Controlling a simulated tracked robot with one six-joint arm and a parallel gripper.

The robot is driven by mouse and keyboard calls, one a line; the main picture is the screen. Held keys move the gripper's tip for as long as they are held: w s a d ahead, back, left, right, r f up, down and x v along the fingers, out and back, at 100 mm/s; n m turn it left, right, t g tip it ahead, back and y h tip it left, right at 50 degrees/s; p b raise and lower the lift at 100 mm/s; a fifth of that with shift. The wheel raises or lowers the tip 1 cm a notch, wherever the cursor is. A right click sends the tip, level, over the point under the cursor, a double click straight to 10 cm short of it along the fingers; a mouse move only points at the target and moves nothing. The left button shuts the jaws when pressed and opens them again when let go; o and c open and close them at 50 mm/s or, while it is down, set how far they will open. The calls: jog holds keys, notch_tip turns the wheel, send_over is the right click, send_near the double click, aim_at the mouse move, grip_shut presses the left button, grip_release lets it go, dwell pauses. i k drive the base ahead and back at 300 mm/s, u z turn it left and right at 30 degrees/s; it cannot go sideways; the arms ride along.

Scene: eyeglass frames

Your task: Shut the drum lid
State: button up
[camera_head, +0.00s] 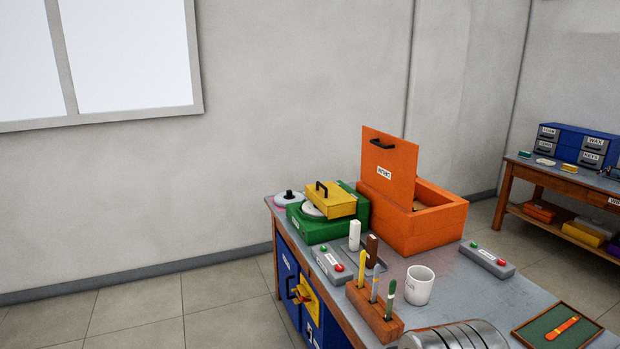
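A ribbed silver metal body (455,337) lies at the near edge of the bench, cut off by the bottom of the picture. It looks rounded like a drum, but I cannot tell whether it is the drum or how its lid stands. An orange box (432,232) stands at the back of the bench. Its orange lid (388,170), with a black handle and a white label, stands upright and open. A yellow cover (328,200) with a black handle sits tilted on a green box (312,229). My gripper is not in view.
The grey bench (480,290) holds a wooden rack (372,312) with tools, a white mug (419,286), control boxes (487,259) and a green tray (545,330). A yellow fitting (308,298) is on the blue cabinet front. Floor at left is clear. Another bench (560,178) stands right.

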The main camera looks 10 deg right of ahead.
aim_at(389, 163)
jog(key=u, duration=0.35)
jog(key=i, duration=0.75)
jog(key=u, duration=0.4)
jog(key=i, duration=2.15)
jog(key=z, duration=0.45)
jog(key=i, duration=0.8)
jog(key=z, duration=0.25)
